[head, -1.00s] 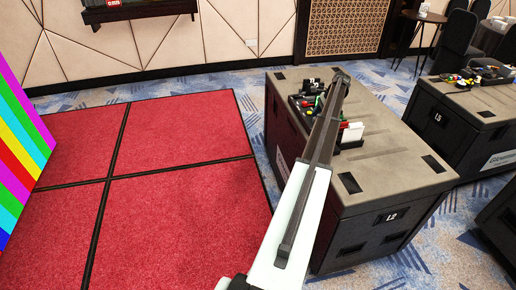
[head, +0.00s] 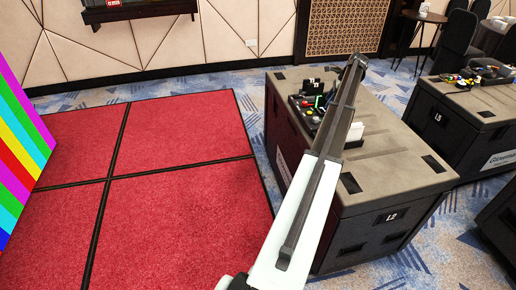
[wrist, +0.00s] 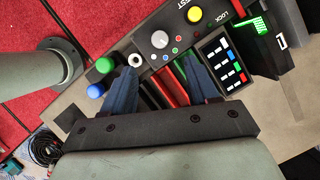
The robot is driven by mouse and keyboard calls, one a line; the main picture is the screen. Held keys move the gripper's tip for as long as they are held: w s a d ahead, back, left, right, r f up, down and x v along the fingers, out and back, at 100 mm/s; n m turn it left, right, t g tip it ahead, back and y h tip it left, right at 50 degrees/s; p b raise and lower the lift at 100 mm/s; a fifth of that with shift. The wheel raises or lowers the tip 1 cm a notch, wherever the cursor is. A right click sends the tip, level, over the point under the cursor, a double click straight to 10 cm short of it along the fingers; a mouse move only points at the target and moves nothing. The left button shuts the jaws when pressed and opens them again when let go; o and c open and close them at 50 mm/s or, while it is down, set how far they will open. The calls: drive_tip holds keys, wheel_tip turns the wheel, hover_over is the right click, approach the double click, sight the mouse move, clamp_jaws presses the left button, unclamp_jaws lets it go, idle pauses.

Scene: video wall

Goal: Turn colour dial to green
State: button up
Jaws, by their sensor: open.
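The colour dial (wrist: 160,40) is a round silver knob on a dark control panel (wrist: 216,22), with small coloured dots below it. Its pointer direction is too small to tell. My gripper (wrist: 160,66) has two blue fingers spread apart, with nothing held between them. In the wrist view the dial lies just beyond the fingertips, between their lines and apart from them. In the head view my gripper (head: 355,66) is over the case, and my arm hides part of the panel (head: 303,104); the dial cannot be made out there.
Green (wrist: 105,65) and blue (wrist: 95,91) buttons and a white ring (wrist: 135,60) are beside the left finger. A yellow button (wrist: 194,14) and a keypad (wrist: 221,60) are to the right. The panel sits on the L2 case (head: 400,160). A second case (head: 470,125) stands right.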

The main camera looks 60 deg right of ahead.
drive_tip(key=w+a+f+n+g+y, duration=0.2)
drive_tip(key=w+a+f+n, duration=0.5)
drive_tip(key=w+a+f, duration=1.4)
drive_tip(key=w+a, duration=0.2)
drive_tip(key=a, duration=0.1)
drive_tip(key=shift+n, duration=0.3)
idle(0.5)
drive_tip(key=shift+w+f, duration=0.1)
idle(0.4)
